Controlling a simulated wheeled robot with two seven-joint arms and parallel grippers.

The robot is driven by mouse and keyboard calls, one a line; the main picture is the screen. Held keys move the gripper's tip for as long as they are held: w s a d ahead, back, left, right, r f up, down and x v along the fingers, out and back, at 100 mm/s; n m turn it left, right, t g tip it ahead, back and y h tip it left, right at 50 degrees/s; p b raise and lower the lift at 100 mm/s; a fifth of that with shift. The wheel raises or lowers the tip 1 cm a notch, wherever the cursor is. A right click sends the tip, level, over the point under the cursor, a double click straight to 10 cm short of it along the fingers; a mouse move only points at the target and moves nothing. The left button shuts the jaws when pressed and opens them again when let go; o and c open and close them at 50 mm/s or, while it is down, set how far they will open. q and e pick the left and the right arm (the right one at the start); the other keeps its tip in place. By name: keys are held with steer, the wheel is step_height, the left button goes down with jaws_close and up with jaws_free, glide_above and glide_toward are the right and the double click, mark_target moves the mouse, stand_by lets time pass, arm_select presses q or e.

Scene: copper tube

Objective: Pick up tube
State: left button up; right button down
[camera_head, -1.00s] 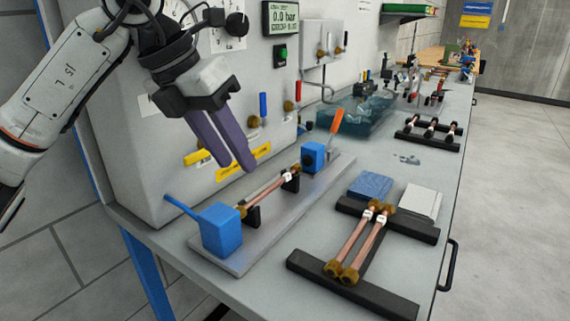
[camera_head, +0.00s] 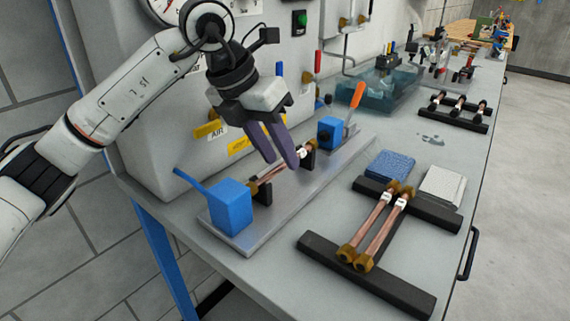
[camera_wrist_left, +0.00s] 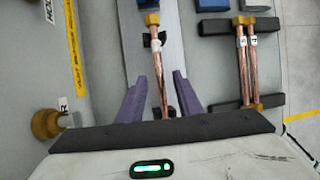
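A copper tube (camera_head: 268,177) with brass ends and a white label lies in the metal fixture (camera_head: 318,186) between two blue clamp blocks. It also shows in the left wrist view (camera_wrist_left: 158,65), running between the fingers. My left gripper (camera_head: 284,164) has purple fingers, is open and hangs just over this tube, hiding part of it. In the left wrist view the fingers (camera_wrist_left: 160,85) stand apart on either side of the tube, not touching it as far as I can see. Two more labelled copper tubes (camera_head: 376,228) lie side by side on black rests (camera_head: 345,274). My right gripper is not in view.
The near blue clamp block (camera_head: 229,206) and far blue clamp block (camera_head: 331,132) flank the tube. A grey panel with valves stands close behind my left arm. A blue pad (camera_head: 391,165) and white pad (camera_head: 443,186) lie at the right. Another rack of tubes (camera_head: 455,107) is farther back.

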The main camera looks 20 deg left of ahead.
arm_select(q)
steer(key=shift+w+d+f, duration=0.15)
steer(key=shift+f, duration=0.3)
jaws_close()
